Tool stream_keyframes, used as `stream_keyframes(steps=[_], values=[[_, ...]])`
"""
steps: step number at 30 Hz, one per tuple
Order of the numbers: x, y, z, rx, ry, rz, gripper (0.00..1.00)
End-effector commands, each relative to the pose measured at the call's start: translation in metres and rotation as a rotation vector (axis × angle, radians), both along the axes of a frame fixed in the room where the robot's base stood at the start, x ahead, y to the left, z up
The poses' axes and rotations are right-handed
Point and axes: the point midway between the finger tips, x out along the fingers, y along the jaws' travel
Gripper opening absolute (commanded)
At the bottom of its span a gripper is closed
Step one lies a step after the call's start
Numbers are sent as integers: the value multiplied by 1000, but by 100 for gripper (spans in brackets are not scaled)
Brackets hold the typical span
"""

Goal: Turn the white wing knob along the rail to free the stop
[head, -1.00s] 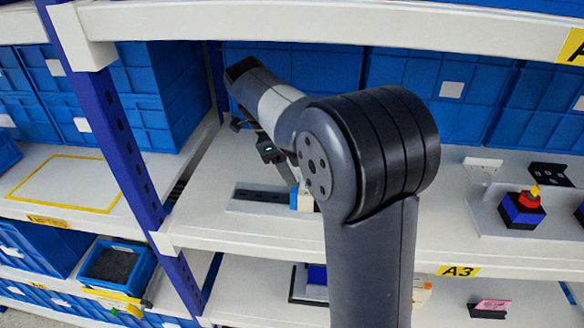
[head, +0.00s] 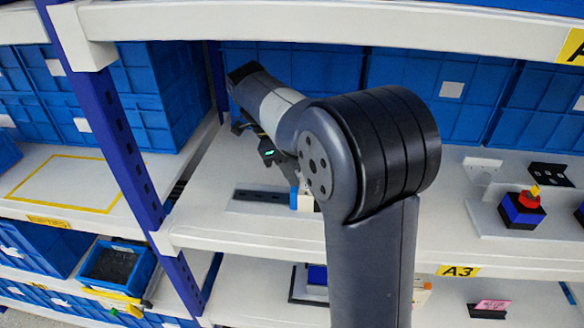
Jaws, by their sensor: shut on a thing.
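The switch stands on the upper shelf, where a blue and white block (head: 305,202) shows beside my arm. A dark slotted rail (head: 258,196) lies flat on the shelf to its left. My gripper (head: 294,180) reaches down at the block, with its green-lit body (head: 268,153) tilted. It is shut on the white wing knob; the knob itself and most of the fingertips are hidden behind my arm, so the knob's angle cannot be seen.
Blue bins (head: 440,95) line the back of the shelf. A blue upright post (head: 112,125) stands at left. A red and blue button box (head: 522,208) stands at right. The shelf board (head: 205,215) left of the rail is clear.

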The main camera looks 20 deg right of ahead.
Motion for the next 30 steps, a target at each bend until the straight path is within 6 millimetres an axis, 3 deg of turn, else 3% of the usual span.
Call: stream_keyframes(steps=[11, 30], values=[[-1, 0, 0, -1, -1, 101, 8], [-6, 0, -1, -1, -3, 670, 8]])
